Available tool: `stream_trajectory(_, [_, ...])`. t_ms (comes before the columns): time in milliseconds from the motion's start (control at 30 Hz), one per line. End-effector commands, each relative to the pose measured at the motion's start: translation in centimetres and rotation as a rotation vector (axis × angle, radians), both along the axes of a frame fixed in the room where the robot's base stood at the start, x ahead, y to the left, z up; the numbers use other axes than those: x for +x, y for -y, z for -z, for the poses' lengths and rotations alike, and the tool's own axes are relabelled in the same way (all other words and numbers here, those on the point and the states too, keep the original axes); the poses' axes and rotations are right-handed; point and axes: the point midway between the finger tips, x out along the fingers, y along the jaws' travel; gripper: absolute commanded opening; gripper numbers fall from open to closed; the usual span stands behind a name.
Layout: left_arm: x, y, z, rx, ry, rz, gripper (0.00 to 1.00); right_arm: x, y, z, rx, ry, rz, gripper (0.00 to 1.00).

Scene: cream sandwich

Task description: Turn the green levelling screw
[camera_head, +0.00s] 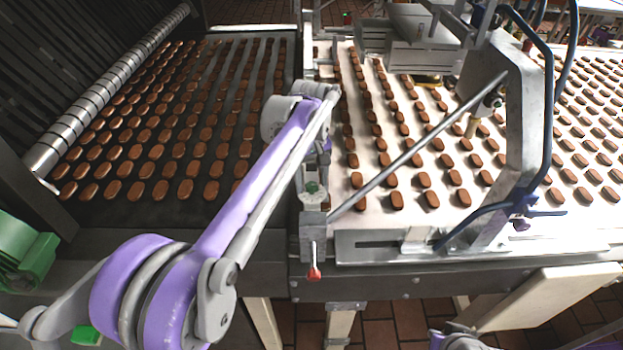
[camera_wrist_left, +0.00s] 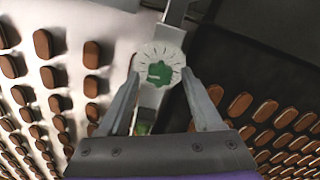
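The green levelling screw (camera_head: 312,187) sits on a grey bracket at the joint between the two conveyors. In the left wrist view the green screw (camera_wrist_left: 159,73) lies in the middle of a round white dial with dark marks. My left gripper (camera_head: 316,160) is above the screw and points down at it. In the left wrist view the left gripper (camera_wrist_left: 160,76) is open, with one finger on each side of the dial. I cannot tell whether the fingers touch the dial. My right gripper is not in view; only part of the right arm shows at the bottom edge.
Brown biscuits lie in rows on the dark belt (camera_head: 225,207) at left and the white belt (camera_head: 365,218) at right. A red-tipped lever (camera_head: 314,272) hangs below the bracket. A slanted metal rod (camera_head: 420,145) and a grey frame plate (camera_head: 520,130) stand to the right.

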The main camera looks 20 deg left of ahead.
Motion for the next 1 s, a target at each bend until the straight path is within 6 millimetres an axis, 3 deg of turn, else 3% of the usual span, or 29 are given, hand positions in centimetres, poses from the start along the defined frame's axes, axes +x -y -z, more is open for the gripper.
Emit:
stream_trajectory(367, [0.1,0.0,-0.7,0.0,0.001,0.0,0.7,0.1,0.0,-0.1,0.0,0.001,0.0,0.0])
stream_trajectory(800, [0.0,0.0,-8.8,0.0,0.001,0.0,0.7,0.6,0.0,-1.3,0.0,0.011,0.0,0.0])
stream_trajectory(1000, [0.0,0.0,-10.7,0.0,0.001,0.0,0.7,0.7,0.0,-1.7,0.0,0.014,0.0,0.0])
